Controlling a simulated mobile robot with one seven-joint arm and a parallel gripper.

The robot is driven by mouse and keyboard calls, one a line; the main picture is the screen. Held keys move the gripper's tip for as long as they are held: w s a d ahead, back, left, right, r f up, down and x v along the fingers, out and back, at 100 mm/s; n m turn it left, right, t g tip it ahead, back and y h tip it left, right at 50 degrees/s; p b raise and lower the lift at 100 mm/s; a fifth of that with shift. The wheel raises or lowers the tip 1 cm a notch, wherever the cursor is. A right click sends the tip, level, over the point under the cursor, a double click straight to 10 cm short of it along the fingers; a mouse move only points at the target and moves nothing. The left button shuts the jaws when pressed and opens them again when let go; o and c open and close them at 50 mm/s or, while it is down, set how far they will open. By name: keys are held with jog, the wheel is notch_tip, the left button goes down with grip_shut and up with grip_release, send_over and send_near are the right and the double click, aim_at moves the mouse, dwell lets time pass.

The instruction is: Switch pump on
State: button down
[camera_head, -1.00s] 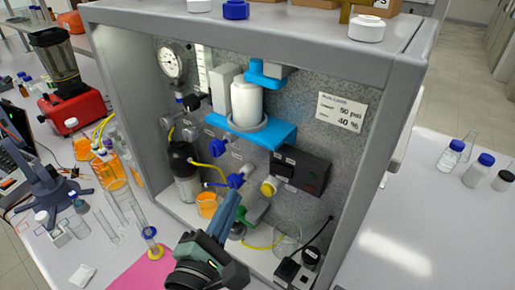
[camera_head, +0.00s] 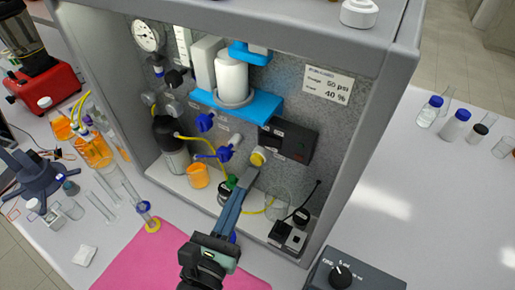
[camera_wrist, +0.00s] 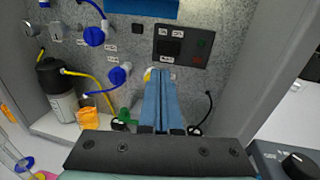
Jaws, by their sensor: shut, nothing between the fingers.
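The black switch box (camera_head: 288,142) is fixed to the grey back wall of the rig, below the blue shelf. In the wrist view this box (camera_wrist: 180,46) has a dark block in the middle and small green and red marks at its right side. My gripper (camera_head: 252,170) is shut and empty, its blue fingers together, pointing at the wall. In the wrist view its fingertips (camera_wrist: 160,72) lie just below the box and seem apart from it. A yellow-capped knob (camera_head: 258,157) is just above the fingertips in the head view, partly hidden by them in the wrist view.
Blue valve handles (camera_head: 224,154) and yellow tubing are left of my gripper. An orange beaker (camera_head: 197,176) and a dark-topped bottle (camera_head: 172,145) stand on the rig floor. A black plug (camera_head: 300,217) with a cable is lower right. A dial box (camera_head: 345,277) stands in front.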

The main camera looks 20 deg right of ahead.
aim_at(262, 142)
jog(key=p+x, duration=0.3)
jog(key=x, duration=0.9)
jog(key=shift+w+d+p, duration=0.1)
jog(key=shift+p, duration=0.2)
jog(key=shift+d, duration=0.1)
jog(key=shift+w, duration=0.1)
